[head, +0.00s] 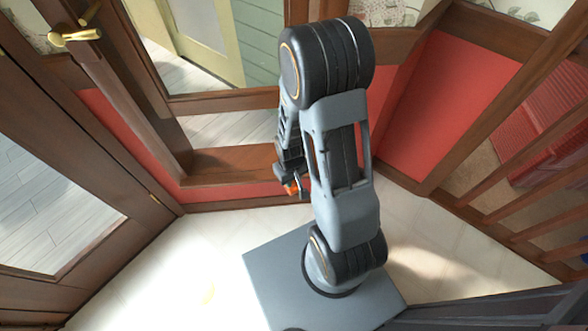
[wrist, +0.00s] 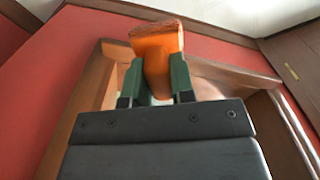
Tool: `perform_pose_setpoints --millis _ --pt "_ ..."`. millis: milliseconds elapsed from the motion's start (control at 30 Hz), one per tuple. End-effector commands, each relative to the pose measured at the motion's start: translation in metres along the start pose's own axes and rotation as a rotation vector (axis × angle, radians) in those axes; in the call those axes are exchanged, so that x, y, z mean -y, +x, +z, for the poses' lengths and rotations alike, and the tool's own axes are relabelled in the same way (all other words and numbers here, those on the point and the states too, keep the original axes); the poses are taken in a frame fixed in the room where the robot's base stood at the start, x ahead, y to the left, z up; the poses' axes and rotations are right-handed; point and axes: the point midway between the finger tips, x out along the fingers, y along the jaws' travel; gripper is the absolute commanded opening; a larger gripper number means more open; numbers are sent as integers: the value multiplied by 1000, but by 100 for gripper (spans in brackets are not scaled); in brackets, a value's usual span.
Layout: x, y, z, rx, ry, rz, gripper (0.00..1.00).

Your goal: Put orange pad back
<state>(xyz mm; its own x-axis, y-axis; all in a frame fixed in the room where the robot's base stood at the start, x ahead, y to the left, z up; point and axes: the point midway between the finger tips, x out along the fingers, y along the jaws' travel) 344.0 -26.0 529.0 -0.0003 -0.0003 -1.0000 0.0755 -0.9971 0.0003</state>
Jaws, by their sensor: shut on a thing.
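The orange pad (wrist: 157,42) is a small block with a rough brownish top edge, held upright between the two green fingers of my gripper (wrist: 158,72) in the wrist view. My gripper is shut on its lower part. In the head view only a small bit of the orange pad (head: 290,188) shows at the tip of my gripper (head: 293,182), partly hidden by the gripper's own parts. In that picture the gripper is in front of the wooden window ledge (head: 225,165); I cannot tell whether anything touches it.
Red wall panels (head: 430,105) with brown wooden frames stand around me. A door with a brass handle (head: 76,36) is at the left, and a wooden railing (head: 500,215) at the right. The pale floor (head: 170,255) is clear at the lower left.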

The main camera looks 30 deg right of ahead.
Motion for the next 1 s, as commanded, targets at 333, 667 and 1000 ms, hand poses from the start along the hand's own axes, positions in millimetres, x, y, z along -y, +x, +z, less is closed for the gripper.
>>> perform_pose_setpoints --millis 333,667,1000 --pt "-41 36 -56 -2 45 0 1" --pt "-68 80 -97 0 41 0 1" --pt "-74 93 -107 0 40 0 1"
